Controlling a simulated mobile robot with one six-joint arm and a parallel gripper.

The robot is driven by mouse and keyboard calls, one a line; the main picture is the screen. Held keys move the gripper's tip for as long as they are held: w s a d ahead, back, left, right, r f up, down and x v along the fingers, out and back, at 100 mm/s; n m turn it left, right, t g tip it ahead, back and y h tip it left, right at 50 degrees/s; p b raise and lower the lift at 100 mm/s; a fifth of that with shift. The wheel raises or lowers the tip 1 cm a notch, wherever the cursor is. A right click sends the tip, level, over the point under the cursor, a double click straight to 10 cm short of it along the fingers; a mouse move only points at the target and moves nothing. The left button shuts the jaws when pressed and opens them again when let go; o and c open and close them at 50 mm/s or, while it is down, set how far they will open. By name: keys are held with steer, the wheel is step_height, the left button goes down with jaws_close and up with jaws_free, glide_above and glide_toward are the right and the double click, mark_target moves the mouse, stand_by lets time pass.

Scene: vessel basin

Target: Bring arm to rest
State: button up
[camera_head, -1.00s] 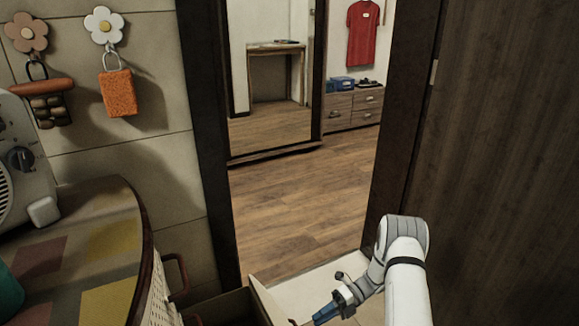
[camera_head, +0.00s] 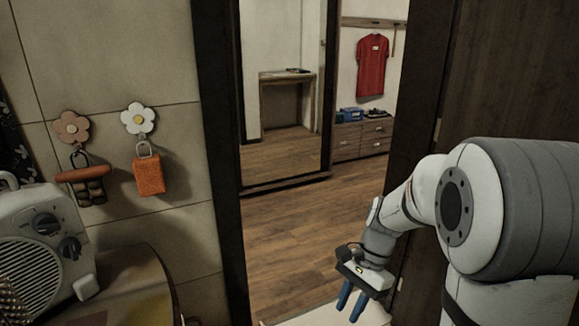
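My gripper (camera_head: 353,299) is at the lower middle right of the head view, in front of the doorway. Its two blue fingers point down and are spread apart, with nothing seen between them. My white and grey arm bends down to it from the large joint at the right. The fingers hang above the pale floor at the doorway and touch nothing that I can see.
A dark door (camera_head: 507,70) stands behind my arm at the right. A cabinet (camera_head: 130,285) with a white heater (camera_head: 38,245) on top is at the lower left. An orange sponge (camera_head: 149,176) hangs on the tiled wall. The wooden floor (camera_head: 290,225) beyond the doorway is clear.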

steer(key=s+d+r+n+t+h+p, duration=0.2)
steer(key=s+r+n+t+p, duration=0.3)
steer(key=s+r+n, duration=0.6)
step_height(320, 180, up, 4)
steer(key=h+p, duration=0.1)
steer(key=p, duration=0.1)
steer(key=shift+s+r+t+h+p, duration=0.2)
steer(key=shift+t+h+p, duration=0.1)
